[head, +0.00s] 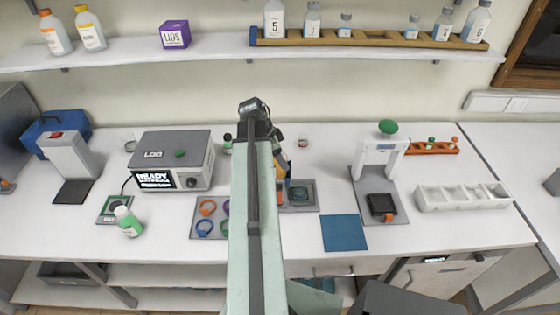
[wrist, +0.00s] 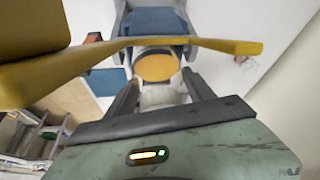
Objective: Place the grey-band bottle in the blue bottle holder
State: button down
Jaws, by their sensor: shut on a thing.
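In the wrist view, my gripper (wrist: 160,97) has its two dark fingers on either side of a pale bottle with a round yellow-orange top (wrist: 156,67), and is shut on it. I see no grey band on it from here. A blue block-like thing (wrist: 155,20) lies just beyond the bottle; I cannot tell whether it is the blue bottle holder, or whether the bottle touches it. A yellow bar (wrist: 190,42) crosses close in front of the camera. In the head view, my arm hides the gripper and most of the bottle.
The counter holds a grey LOG device (head: 180,150), a green-capped bottle (head: 127,222), a mat with colored rings (head: 207,208), a blue square mat (head: 344,233), a white stand (head: 379,150) and a white tray (head: 463,198). More bottles stand on the shelf (head: 200,52).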

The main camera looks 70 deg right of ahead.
jog(key=shift+f+b, duration=0.6)
jog(key=shift+b, duration=0.05)
jog(key=shift+c, duration=1.8)
grip_release()
jog(key=shift+r+p, duration=0.55)
jog(key=p+v, duration=1.1)
jog(key=v, duration=0.1)
